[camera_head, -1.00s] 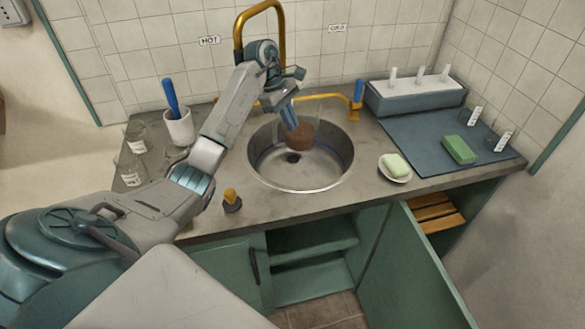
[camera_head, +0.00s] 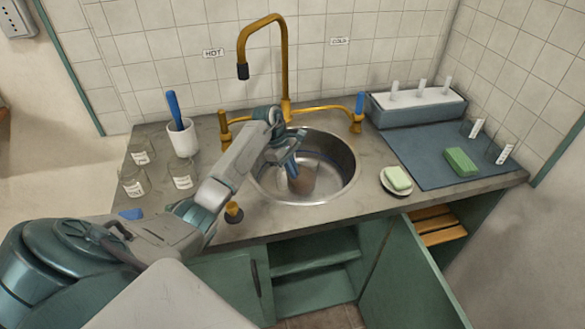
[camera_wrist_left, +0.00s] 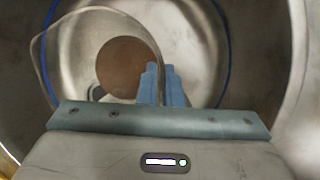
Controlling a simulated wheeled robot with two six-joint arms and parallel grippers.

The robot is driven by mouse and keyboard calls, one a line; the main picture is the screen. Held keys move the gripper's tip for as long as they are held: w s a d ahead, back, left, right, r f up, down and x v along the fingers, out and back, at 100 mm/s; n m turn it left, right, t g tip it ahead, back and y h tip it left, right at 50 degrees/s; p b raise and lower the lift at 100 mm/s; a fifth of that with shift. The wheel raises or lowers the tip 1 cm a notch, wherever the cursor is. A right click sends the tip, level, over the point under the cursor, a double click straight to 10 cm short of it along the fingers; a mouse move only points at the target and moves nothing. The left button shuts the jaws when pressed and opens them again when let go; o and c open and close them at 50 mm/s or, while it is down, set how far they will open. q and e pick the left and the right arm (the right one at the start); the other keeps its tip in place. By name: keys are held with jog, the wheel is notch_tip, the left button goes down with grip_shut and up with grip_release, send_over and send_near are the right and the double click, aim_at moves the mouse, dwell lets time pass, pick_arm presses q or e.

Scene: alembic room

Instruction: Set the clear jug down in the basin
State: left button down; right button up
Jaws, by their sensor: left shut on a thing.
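The clear jug (camera_head: 303,183), with something brown in it, is inside the round metal basin (camera_head: 341,157). My left gripper (camera_head: 291,168) reaches down into the basin from the left and is shut on the jug. In the left wrist view the blue fingers (camera_wrist_left: 163,85) close on the right side of the jug's wall. The jug's brown content (camera_wrist_left: 127,66) shows there, with the basin (camera_wrist_left: 262,50) around it. I cannot tell whether the jug's base touches the basin floor. My right gripper is not in view.
A brass tap (camera_head: 283,60) rises behind the basin. A white cup (camera_head: 182,140) and several glass jars stand at left, partly beside my arm. A soap dish (camera_head: 394,188) sits at the right rim. A grey-blue mat (camera_head: 420,165) holds a green sponge (camera_head: 461,161).

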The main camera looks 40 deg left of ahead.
pick_arm(q)
jog(key=shift+f, duration=0.15)
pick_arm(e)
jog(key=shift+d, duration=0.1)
pick_arm(q)
jog(key=shift+f, duration=0.1)
jog(key=c, duration=1.6)
grip_release()
